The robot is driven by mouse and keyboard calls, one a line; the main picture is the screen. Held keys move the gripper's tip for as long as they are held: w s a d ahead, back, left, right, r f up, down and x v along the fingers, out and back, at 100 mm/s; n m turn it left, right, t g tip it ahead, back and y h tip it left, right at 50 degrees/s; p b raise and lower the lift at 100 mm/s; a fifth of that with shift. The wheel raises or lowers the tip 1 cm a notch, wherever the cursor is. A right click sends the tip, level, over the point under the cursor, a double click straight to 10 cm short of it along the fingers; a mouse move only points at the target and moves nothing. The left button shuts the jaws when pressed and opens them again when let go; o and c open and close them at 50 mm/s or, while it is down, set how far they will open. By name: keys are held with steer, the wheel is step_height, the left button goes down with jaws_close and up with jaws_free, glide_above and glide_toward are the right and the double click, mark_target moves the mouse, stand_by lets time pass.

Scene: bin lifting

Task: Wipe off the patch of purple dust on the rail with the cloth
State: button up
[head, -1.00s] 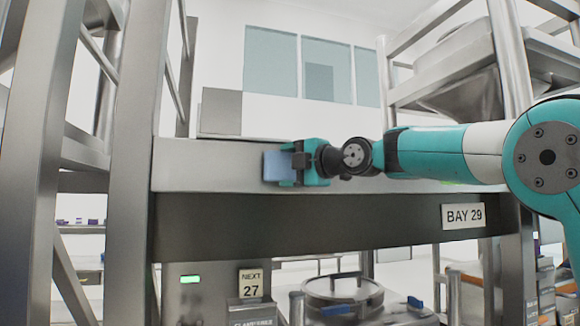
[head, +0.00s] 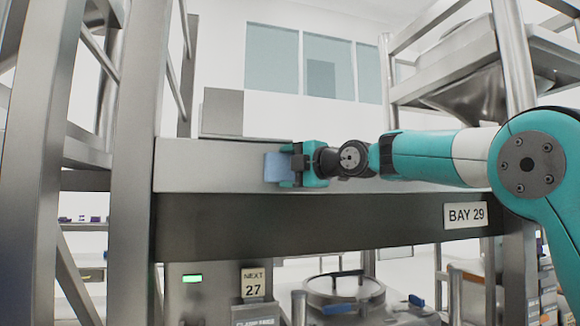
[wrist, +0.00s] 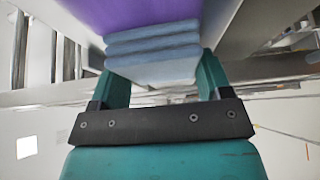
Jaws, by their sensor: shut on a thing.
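My gripper (head: 285,165) is shut on a folded light-blue cloth (head: 276,167) at the upper, light-grey face of the rail (head: 210,166). In the wrist view the cloth (wrist: 153,52) shows as stacked folds between the two teal fingers (wrist: 160,85). A purple dust patch (wrist: 150,14) fills the top middle of the wrist view, just past the cloth's far edge. The cloth appears to be touching or very near the rail; I cannot tell which. In the head view no purple shows on the rail; the cloth and gripper hide part of its face.
Metal uprights (head: 135,165) frame the rail at left, and another post (head: 512,60) stands at right. A BAY 29 sign (head: 465,215) hangs at the rail's right. A lidded round vessel (head: 343,292) stands below. The rail face left of the cloth is clear.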

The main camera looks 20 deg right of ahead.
steer(key=d+b, duration=0.1)
steer(key=d, duration=1.1)
stand_by(0.7)
steer(key=shift+a+b, duration=2.55)
steer(key=shift+a, duration=3.5)
